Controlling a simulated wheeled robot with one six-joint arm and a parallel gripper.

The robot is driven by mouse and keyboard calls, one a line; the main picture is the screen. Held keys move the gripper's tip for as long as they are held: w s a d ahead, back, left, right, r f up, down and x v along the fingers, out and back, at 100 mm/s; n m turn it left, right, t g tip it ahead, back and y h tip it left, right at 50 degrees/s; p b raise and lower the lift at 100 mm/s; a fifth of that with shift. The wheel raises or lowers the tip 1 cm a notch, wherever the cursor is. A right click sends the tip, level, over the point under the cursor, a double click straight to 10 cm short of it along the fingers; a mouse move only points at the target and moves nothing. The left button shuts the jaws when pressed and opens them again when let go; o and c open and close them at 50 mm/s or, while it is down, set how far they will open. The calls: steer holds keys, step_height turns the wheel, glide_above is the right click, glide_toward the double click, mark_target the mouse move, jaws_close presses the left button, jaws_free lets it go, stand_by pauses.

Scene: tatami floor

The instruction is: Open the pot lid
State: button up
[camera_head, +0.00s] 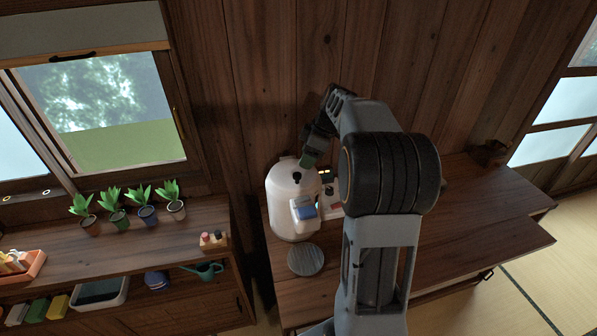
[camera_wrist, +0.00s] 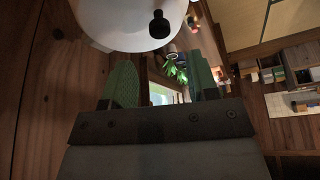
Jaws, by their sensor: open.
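A white rounded pot (camera_head: 284,213) stands upright on the wooden table. A black knob (camera_head: 297,177) sits on its white top, and I see no gap there that shows a raised lid. A blue patch (camera_head: 304,208) shows on the pot's front right. My gripper (camera_head: 307,160) is at the back right of the pot's top, close to the knob; I cannot tell if it touches the pot. In the wrist view the green fingers of my gripper (camera_wrist: 162,85) are apart with nothing between them. The pot (camera_wrist: 115,22) and the knob (camera_wrist: 159,24) show above the fingers.
A round grey coaster (camera_head: 306,259) lies in front of the pot on the table (camera_head: 470,225). The plank wall (camera_head: 270,80) is close behind. A left shelf holds several potted plants (camera_head: 145,207) and a green watering can (camera_head: 207,271). The table's right part looks mostly clear.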

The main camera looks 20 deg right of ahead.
mark_target(298, 174)
steer(key=shift+p+x, duration=0.5)
steer(key=shift+x, duration=3.05)
jaws_close()
